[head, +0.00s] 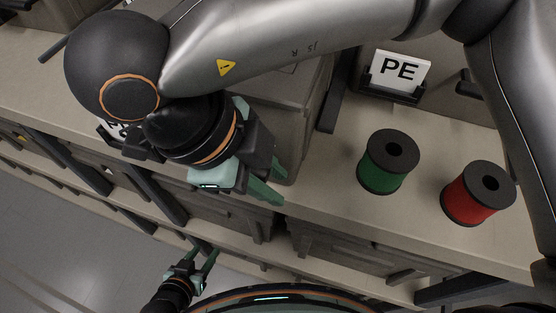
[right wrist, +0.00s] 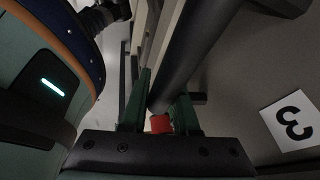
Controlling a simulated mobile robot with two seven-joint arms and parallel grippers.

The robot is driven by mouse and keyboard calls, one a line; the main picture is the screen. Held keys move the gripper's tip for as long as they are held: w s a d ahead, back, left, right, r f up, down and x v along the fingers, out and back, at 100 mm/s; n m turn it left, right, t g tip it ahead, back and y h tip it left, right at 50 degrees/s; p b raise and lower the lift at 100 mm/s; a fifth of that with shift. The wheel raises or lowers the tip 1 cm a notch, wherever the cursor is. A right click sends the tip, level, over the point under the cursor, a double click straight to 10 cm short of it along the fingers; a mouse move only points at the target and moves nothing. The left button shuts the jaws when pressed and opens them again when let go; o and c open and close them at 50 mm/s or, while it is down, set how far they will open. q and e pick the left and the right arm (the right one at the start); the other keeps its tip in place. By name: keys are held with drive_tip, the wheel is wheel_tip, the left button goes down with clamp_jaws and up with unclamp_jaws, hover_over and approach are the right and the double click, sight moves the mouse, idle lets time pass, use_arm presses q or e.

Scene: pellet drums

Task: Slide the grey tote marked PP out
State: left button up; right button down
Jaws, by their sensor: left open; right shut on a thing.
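The grey tote (head: 303,97) stands on the upper shelf, its near right corner close to the shelf's front edge. My right arm covers most of it. A white card (head: 112,131), mostly hidden, shows left of my wrist; its letters are not fully readable. My right gripper (head: 277,184) is in front of the tote's face. In the right wrist view its green fingers (right wrist: 160,112) are shut around a dark bar (right wrist: 197,48), which looks like the tote's handle. My left gripper (head: 208,257) is open and empty, low down, below and apart from the tote.
A green spool (head: 388,162) and a red spool (head: 478,193) stand on the shelf to the right. Behind them is another tote with a PE card (head: 397,71). A dark rail (head: 333,101) lies beside the grey tote. Lower totes (head: 350,245) fill the level below.

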drive_tip(key=shift+s+a, duration=0.1)
drive_tip(key=shift+s, duration=0.1)
drive_tip(key=shift+s+a, duration=0.25)
drive_tip(key=shift+s, duration=0.3)
drive_tip(key=shift+s+a, duration=0.2)
drive_tip(key=shift+s, duration=0.35)
drive_tip(key=c, duration=0.6)
unclamp_jaws()
drive_tip(key=shift+s, duration=0.1)
drive_tip(key=shift+s+a+b, duration=0.3)
drive_tip(key=shift+s+b, duration=0.05)
drive_tip(key=shift+s, duration=0.25)
drive_tip(key=shift+w+f, duration=0.1)
drive_tip(key=shift+w+d+b, duration=0.25)
drive_tip(key=shift+w+b, duration=0.05)
drive_tip(key=shift+w, duration=0.1)
